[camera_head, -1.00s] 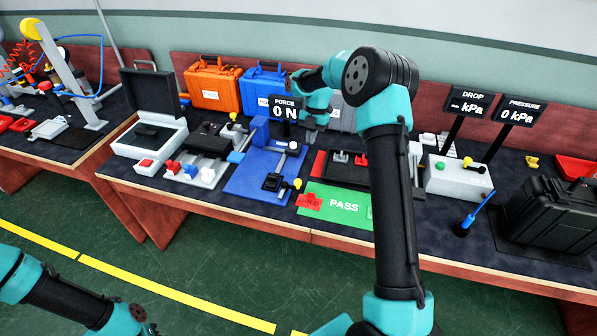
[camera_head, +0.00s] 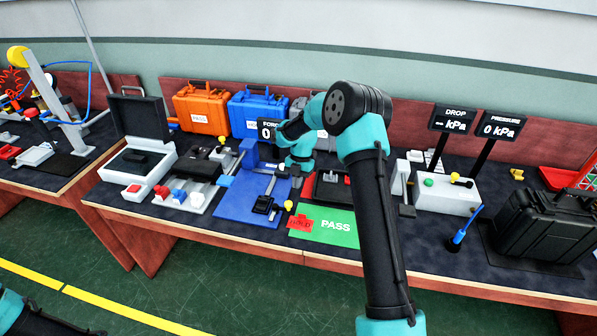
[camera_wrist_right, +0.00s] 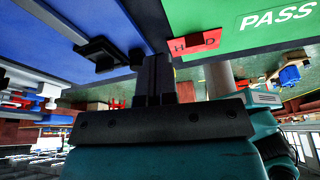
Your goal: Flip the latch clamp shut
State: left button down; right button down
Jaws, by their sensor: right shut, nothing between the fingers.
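A blue fixture plate (camera_head: 232,204) on the table carries a black clamp block (camera_head: 263,204), a grey rod and a lever with a yellow knob (camera_head: 288,206); I take this for the latch clamp. My right gripper (camera_head: 297,179) is over the plate's right side, close behind the yellow knob. In the right wrist view its dark fingers (camera_wrist_right: 157,76) are together and empty, beside the black clamp block (camera_wrist_right: 102,52). I cannot tell whether they touch the lever, which is hidden in that view. My left gripper is out of frame; only part of its arm shows at lower left.
A green PASS mat (camera_head: 338,231) with a red HOLD tag (camera_head: 300,223) lies right of the fixture. The FORCE display (camera_head: 266,130) is partly covered by my right arm. Orange (camera_head: 202,107) and blue (camera_head: 258,108) cases stand behind. A black case (camera_head: 540,232) sits at right.

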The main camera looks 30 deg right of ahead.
jog(key=shift+s+a+f, duration=0.25)
jog(key=shift+s+a, duration=0.15)
jog(key=shift+a, duration=0.2)
jog(key=shift+s+a+f, duration=0.2)
jog(key=shift+s+a, duration=0.25)
jog(key=shift+a, duration=0.15)
jog(key=shift+s+a+f, duration=0.25)
jog(key=shift+s+a, duration=0.15)
jog(key=shift+a, duration=0.2)
